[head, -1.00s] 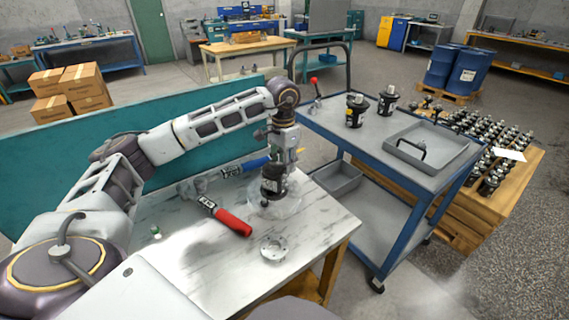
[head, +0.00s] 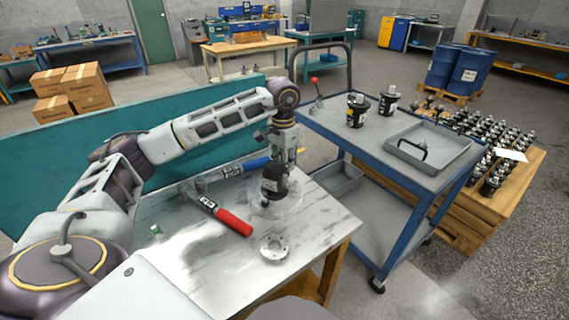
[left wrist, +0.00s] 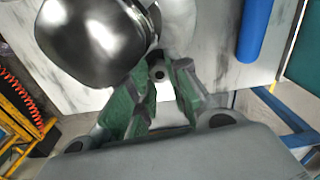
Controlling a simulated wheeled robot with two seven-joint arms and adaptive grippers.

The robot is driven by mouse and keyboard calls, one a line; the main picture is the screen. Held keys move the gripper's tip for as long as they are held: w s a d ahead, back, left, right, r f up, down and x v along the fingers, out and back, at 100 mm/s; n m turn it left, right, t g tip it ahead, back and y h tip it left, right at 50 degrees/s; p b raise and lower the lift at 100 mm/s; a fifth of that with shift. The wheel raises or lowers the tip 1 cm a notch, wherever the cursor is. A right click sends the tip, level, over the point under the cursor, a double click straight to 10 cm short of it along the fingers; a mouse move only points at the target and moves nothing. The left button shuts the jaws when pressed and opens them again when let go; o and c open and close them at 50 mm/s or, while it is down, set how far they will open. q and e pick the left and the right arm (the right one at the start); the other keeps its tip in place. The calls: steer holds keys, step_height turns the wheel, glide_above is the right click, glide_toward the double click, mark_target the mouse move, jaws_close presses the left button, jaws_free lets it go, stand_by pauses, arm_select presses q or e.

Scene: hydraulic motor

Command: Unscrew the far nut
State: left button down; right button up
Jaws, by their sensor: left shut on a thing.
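The black hydraulic motor (head: 273,187) stands on a clear round base (head: 291,208) on the white-topped table. Its shiny rounded body (left wrist: 92,38) fills the upper left of the left wrist view. My left gripper (head: 277,163) points down at the motor's top from above. In the left wrist view its green fingers (left wrist: 158,88) are shut on a small round grey piece with a dark centre, which looks like the far nut (left wrist: 158,73). The fingers hide most of the nut, so I cannot tell how far it sits on its thread. My right gripper is not in view.
A red-handled tool (head: 233,222), a blue-handled tool (head: 255,163) and a metal ring (head: 273,249) lie around the motor. A blue cart (head: 340,127) to the right carries a grey tray (head: 462,150) and two motors. The table's front left is mostly clear.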

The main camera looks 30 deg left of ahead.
arm_select(q)
steer(key=shift+s+a+f+n+p, duration=0.1)
steer(key=shift+n+p, duration=0.1)
steer(key=shift+n, duration=0.9)
steer(key=shift+s+a+f+n+p, duration=0.1)
steer(key=shift+n+p, duration=0.05)
steer(key=shift+n, duration=1.45)
steer(key=shift+n, duration=0.4)
steer(key=shift+r+n+p, duration=0.1)
steer(key=shift+n+p, duration=0.25)
steer(key=shift+n, duration=0.85)
steer(key=shift+s, duration=0.1)
steer(key=shift+r, duration=0.15)
steer(key=shift+r+p, duration=0.35)
steer(key=shift+r, duration=0.05)
steer(key=shift+d+r+p, duration=0.1)
steer(key=shift+r+p, duration=0.85)
steer(key=shift+r, duration=0.75)
steer(key=shift+w, duration=0.2)
